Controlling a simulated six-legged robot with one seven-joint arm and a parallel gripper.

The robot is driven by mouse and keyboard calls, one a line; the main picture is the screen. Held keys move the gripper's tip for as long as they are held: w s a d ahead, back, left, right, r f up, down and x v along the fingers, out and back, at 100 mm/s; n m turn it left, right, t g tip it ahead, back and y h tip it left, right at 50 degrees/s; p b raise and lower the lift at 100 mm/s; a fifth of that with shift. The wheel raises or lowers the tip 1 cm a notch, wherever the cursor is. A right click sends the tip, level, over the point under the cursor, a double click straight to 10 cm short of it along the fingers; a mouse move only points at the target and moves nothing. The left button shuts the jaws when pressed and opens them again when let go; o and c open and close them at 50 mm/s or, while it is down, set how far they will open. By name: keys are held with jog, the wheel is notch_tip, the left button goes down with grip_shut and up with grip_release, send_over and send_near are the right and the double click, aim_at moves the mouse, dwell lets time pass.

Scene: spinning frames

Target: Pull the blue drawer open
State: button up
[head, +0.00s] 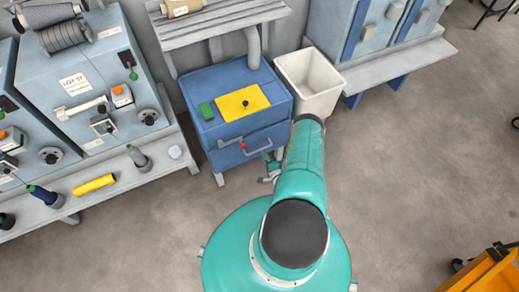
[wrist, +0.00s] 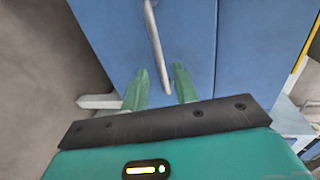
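The blue drawer (head: 232,153) is in the front of a low blue cabinet (head: 219,87), left of my arm in the head view. It looks shut. Its pale bar handle (head: 258,149) runs across the front, and the wrist view shows the handle (wrist: 153,35) against the blue drawer front (wrist: 110,35). My gripper (wrist: 160,68) is open, with one green finger on each side of the handle's lower end in the picture. I cannot tell whether either finger touches it. In the head view my gripper (head: 270,162) is close to the handle's right end, partly hidden by my arm.
A red knob (head: 243,145) shows at the front. A white bin (head: 310,78) stands to the right. A bench (head: 128,180) holds spools at left. The floor before the cabinet is clear.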

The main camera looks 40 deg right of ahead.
jog(key=x, duration=0.6)
grip_shut()
